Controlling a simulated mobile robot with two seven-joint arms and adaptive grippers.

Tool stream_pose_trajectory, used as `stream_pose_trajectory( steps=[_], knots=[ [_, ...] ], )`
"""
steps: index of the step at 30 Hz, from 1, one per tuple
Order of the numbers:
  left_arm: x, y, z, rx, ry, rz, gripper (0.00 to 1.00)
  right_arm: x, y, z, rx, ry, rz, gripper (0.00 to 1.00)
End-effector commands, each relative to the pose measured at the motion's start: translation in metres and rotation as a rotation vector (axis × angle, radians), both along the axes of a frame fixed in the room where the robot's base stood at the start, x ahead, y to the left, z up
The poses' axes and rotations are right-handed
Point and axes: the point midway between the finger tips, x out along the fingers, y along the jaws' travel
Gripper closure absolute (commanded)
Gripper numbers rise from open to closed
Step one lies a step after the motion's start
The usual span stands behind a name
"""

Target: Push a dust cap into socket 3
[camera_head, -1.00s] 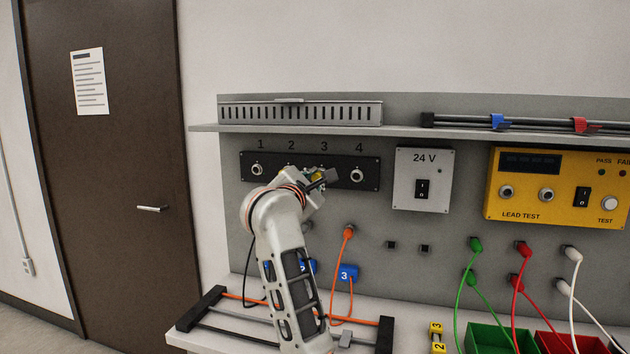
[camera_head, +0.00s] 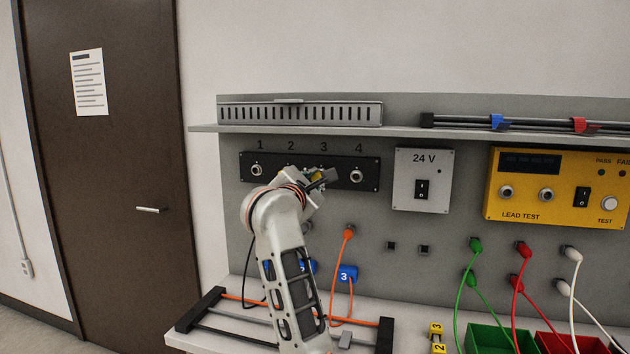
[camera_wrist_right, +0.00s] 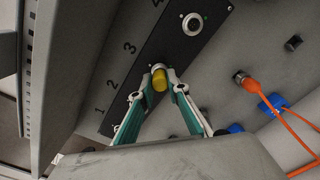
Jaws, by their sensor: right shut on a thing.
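The black socket panel (camera_head: 372,165) is on the grey back wall, numbered 1 to 4. Sockets 1 (camera_head: 257,169) and 4 (camera_head: 357,175) show uncovered; my right arm hides most of the middle. My right gripper (camera_head: 319,177) is at socket 3. In the wrist view, its two green-sided fingers (camera_wrist_right: 160,82) are shut on a yellow dust cap (camera_wrist_right: 159,83). The cap lines up with the metal ring of socket 3 (camera_wrist_right: 157,67) and overlaps it. I cannot tell how far in it sits. My left gripper is not in view.
A shelf (camera_head: 400,133) runs above the panel. To the right are the 24 V box (camera_head: 409,192) and the yellow lead tester (camera_head: 520,180). An orange lead (camera_head: 349,234) hangs just right of my arm, with a blue tag 3 (camera_head: 347,273) below. Green (camera_head: 490,337) and red bins stand lower right.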

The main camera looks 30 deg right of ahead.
Motion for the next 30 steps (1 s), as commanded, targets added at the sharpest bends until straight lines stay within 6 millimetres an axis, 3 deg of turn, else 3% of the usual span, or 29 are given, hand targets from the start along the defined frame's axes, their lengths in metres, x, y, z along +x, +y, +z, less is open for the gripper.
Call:
stream_pose_trajectory(
  steps=[24,25,27,30],
  knots=[
    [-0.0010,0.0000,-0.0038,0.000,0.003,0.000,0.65,0.0059,-0.0069,0.0003,0.000,0.000,0.000,1.00],
    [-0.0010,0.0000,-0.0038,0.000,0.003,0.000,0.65,0.0059,-0.0070,0.0002,0.000,0.000,0.000,0.82],
    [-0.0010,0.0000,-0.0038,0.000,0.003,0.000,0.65,0.0058,-0.0069,0.0002,0.000,0.000,0.000,0.65],
    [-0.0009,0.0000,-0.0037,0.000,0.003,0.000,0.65,0.0057,-0.0069,0.0001,0.000,0.000,0.000,0.65]
  ],
)
